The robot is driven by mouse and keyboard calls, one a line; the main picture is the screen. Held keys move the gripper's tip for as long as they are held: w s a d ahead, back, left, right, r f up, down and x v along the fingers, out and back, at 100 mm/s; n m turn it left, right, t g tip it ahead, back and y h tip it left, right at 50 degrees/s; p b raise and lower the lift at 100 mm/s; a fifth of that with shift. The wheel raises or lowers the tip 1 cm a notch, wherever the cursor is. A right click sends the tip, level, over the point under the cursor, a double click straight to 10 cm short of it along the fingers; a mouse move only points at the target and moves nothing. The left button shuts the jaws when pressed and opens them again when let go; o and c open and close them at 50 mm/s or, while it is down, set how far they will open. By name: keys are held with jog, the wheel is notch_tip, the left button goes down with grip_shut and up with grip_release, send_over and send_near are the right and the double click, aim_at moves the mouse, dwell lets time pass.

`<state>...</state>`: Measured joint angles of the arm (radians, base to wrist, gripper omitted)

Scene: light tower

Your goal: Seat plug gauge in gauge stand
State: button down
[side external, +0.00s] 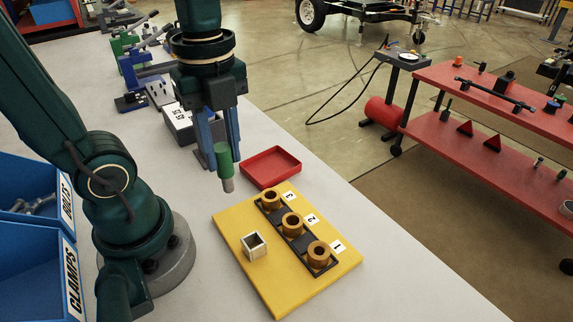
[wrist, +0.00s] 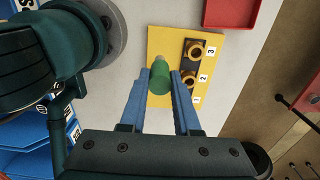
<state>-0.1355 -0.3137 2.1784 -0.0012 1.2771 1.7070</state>
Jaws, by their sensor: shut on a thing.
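The plug gauge (side external: 223,161), a green handle with a grey cylindrical tip, hangs from my gripper (side external: 219,156), tip pointing down. In the wrist view the green handle (wrist: 160,76) sits between the two blue fingers of my gripper (wrist: 160,80). A small pale square open-topped holder (side external: 254,246), which looks like the gauge stand, stands on the yellow board (side external: 285,290). The plug's tip is in the air, above and to the left of the holder in the side view, apart from it. In the wrist view the holder cannot be made out behind the plug and fingers.
A dark rack on the board carries three bronze rings (side external: 292,223) beside labels 1, 2 and 3. A red tray (side external: 270,167) lies just beyond the board. A grey box (side external: 179,126) stands behind my gripper. Blue bins (side external: 35,262) are at left. Grey table right of the board is clear.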

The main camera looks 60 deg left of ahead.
jog(key=shift+d+f, duration=1.15)
jog(key=shift+f, duration=0.2)
jog(key=shift+d+f, duration=1.1)
jog(key=shift+f, duration=0.25)
jog(key=shift+d+f, duration=1.15)
jog(key=shift+f, duration=0.2)
jog(key=shift+f, duration=0.2)
jog(key=c, duration=0.6)
grip_release()
jog(key=shift+c, duration=0.2)
